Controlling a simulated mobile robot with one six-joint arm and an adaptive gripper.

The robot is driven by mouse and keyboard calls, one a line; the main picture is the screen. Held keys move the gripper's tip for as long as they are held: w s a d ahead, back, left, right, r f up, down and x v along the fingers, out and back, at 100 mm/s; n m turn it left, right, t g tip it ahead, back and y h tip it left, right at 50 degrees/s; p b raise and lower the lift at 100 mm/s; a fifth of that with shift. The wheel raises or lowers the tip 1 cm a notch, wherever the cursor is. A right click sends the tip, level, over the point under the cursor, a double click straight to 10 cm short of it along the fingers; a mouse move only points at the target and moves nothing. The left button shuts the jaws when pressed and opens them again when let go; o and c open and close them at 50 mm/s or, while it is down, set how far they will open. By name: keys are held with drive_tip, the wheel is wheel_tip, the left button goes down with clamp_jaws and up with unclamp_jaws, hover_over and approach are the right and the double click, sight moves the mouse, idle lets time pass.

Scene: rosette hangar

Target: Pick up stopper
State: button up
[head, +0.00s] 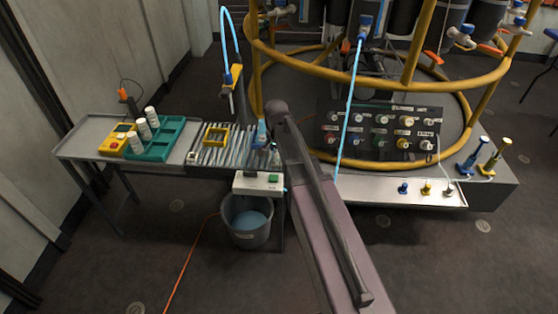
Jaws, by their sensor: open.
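Three small stoppers stand in a row on the pale front ledge (370,190) of the round rig: a blue one (403,188), a yellow one (426,187) and a grey one (449,188). I cannot tell which of them the task means. My arm reaches up through the middle of the picture, left of the stoppers and apart from them. My gripper cannot be made out; the arm's far end hides what lies behind it.
A panel of labelled ports (385,130) stands behind the ledge. Blue (473,158) and yellow (494,158) upright tools stand at its right. At left, a bench (90,135) holds a teal rack (160,140) and a slatted section. A bucket (248,222) stands below. Yellow rails (375,75) ring the rig.

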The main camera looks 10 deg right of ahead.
sight(277, 155)
idle(0.3)
drive_tip(key=c, duration=1)
drive_tip(key=shift+o, duration=0.2)
drive_tip(key=shift+r, duration=0.15)
wheel_tip(277, 155, up, 3)
drive_tip(key=p, duration=0.3)
drive_tip(key=shift+r+p, duration=0.2)
drive_tip(key=shift+p, duration=0.15)
drive_tip(key=s+r+p, duration=0.1)
drive_tip(key=s, duration=1.5)
drive_tip(key=shift+a+r, duration=0.15)
drive_tip(key=shift+a, duration=0.25)
drive_tip(key=shift+r+p, duration=0.2)
drive_tip(key=shift+p, duration=0.15)
drive_tip(key=shift+r+p, duration=1.3)
drive_tip(key=shift+p, duration=0.05)
